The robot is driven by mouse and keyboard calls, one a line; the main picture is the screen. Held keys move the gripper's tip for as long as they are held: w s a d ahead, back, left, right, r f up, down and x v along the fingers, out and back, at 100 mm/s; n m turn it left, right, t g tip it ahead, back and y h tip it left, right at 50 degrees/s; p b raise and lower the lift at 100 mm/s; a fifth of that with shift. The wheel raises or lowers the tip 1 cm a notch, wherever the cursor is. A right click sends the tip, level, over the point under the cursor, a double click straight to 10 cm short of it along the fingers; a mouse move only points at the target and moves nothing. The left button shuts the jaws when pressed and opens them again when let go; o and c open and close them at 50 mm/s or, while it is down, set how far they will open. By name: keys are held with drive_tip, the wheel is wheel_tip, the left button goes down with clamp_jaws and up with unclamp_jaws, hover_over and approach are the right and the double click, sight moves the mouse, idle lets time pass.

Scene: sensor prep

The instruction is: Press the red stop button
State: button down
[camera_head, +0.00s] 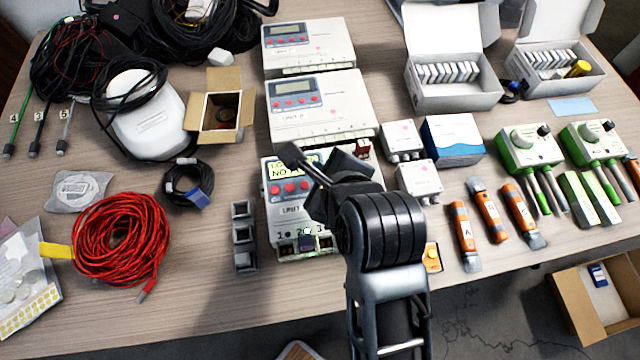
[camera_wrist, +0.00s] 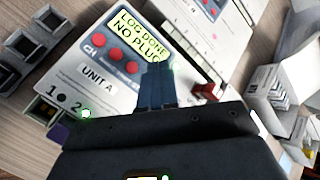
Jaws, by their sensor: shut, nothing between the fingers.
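Unit A, a white box (camera_head: 278,232), stands at the front of the table's middle. Its display (camera_wrist: 142,32) reads "LOG DONE NO PLUG". Several round red buttons (camera_wrist: 115,54) sit in a row below the display. A separate raised red part (camera_head: 362,148) sits on the unit's right side and also shows in the wrist view (camera_wrist: 208,90). I cannot read a stop label on any of them. My gripper (camera_head: 290,155) is shut and empty above the unit. In the wrist view its fingertips (camera_wrist: 157,70) appear just right of the button row; contact cannot be told. My arm hides the unit's right part.
Two similar white units (camera_head: 325,105) stand behind. Small grey boxes (camera_head: 415,180) are close on the right, with orange-handled tools (camera_head: 463,230) beyond. Dark square holders (camera_head: 243,235) stand left. A red cable coil (camera_head: 120,240) lies farther left.

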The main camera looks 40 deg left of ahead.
drive_tip(key=shift+f, duration=0.65)
drive_tip(key=shift+f, duration=0.2)
idle(1.5)
drive_tip(key=shift+f, duration=0.2)
drive_tip(key=shift+f, duration=0.4)
idle(0.8)
drive_tip(key=shift+r, duration=0.1)
drive_tip(key=shift+r+p, duration=0.75)
drive_tip(key=shift+p, duration=0.5)
wheel_tip(320, 180, up, 5)
drive_tip(key=p, duration=0.5)
drive_tip(key=shift+p, duration=0.3)
